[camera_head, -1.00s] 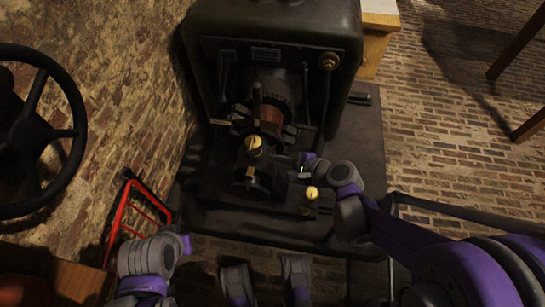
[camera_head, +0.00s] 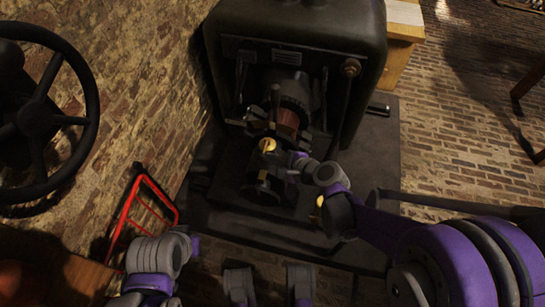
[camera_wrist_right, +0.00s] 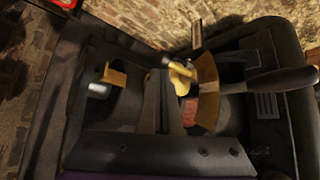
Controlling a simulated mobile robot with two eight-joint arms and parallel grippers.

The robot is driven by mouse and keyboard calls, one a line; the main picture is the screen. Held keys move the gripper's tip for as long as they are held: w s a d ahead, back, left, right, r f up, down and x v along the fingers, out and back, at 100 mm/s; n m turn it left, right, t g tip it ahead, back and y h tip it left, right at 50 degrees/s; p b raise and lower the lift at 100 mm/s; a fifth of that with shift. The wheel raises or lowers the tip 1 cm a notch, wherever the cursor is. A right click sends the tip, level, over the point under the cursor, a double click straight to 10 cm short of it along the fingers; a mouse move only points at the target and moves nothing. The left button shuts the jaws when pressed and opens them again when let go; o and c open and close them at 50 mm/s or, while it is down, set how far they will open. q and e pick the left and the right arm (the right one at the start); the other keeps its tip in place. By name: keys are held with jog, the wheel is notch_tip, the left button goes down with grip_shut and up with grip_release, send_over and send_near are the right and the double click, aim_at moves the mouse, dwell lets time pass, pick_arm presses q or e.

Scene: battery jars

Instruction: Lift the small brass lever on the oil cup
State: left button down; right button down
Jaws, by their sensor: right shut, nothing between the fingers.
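In the right wrist view a yellow brass piece (camera_wrist_right: 182,70) shows just beyond the fingers, beside a curved brass-coloured part. A small lever cannot be told apart clearly. My right gripper (camera_head: 292,164) is just right of and slightly below the cup in the head view. In the right wrist view its dark fingers (camera_wrist_right: 162,82) are together, with nothing seen between them. Whether they touch the brass piece cannot be told. My left arm shows at the lower left, but its fingers are not visible.
A second yellow knob (camera_head: 320,201) is partly hidden by my right arm. The dark machine housing (camera_head: 300,25) rises behind. A black handwheel (camera_head: 40,115) and red frame (camera_head: 132,205) stand left. Open brick floor (camera_head: 450,120) lies to the right.

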jog(key=shift+r+m+g+p, duration=0.4)
jog(key=shift+r+g+p, duration=0.1)
jog(key=shift+g, duration=0.1)
jog(key=w+r+m+g+y, duration=0.1)
jog(key=m+g, duration=0.1)
jog(key=w+r+m+g+y, duration=0.1)
jog(key=r+g, duration=0.1)
jog(key=g, duration=0.1)
jog(key=w+d+r+m+g+y, duration=0.1)
jog(key=m+g, duration=0.1)
jog(key=g, duration=0.1)
jog(key=shift+w+r+m, duration=0.25)
jog(key=shift+r+m, duration=0.05)
jog(key=shift+r, duration=0.05)
dwell(0.7)
jog(key=shift+r+p, duration=0.15)
jog(key=shift+p, duration=0.15)
